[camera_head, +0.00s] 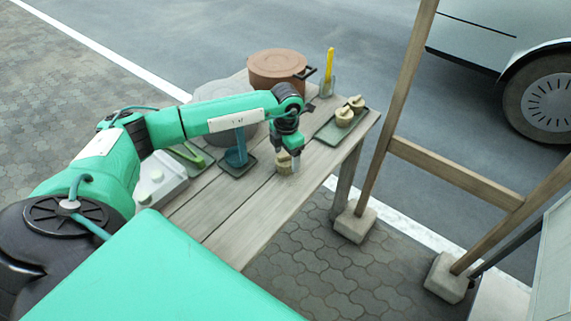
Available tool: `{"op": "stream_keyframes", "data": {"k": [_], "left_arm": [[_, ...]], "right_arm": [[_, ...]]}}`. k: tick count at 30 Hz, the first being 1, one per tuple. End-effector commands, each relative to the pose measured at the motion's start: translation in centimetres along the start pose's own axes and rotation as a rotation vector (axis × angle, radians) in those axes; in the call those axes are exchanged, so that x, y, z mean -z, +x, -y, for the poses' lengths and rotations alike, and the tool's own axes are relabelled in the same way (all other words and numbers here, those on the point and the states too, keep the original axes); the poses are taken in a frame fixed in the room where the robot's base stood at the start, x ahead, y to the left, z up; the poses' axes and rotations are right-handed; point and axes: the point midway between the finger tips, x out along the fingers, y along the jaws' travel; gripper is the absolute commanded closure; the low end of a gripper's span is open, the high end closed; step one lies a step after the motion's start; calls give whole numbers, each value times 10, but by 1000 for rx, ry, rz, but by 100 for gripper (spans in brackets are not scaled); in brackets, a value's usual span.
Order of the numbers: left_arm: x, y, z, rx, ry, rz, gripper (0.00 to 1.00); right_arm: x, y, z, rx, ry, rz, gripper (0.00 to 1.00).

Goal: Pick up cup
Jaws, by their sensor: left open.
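A small beige cup-like object (284,168) stands on the wooden table near its right-hand edge. My left gripper (289,155) points down right at it, open, with its fingers at the object's upper part. The fingers partly hide the object, and I cannot tell whether they touch it. Two similar beige pieces (344,117) stand on a green tray (328,133) to the right. My right gripper is not in view.
On the wooden table (235,225) are a brown lidded pot (277,66), a yellow-handled tool in a holder (329,72), a grey round vessel (214,90), a blue-green stand (236,158) and a whitish container (160,180). The near table end is clear. A wooden frame (455,172) stands to the right.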

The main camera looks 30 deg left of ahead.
Motion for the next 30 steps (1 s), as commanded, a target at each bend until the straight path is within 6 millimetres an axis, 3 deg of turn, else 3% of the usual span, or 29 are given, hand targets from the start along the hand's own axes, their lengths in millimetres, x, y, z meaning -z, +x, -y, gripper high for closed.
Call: {"op": "stream_keyframes", "data": {"k": [5, 12, 19, 30], "left_arm": [[0, 19, 0, 1, 1, -1, 24], [0, 21, 0, 0, 1, 0, 24], [0, 21, 0, 0, 1, 0, 67], [0, 19, 0, 0, 1, 1, 68]], "right_arm": [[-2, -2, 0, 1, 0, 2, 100], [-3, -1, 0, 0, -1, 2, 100], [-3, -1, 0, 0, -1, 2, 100], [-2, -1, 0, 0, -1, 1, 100]]}}
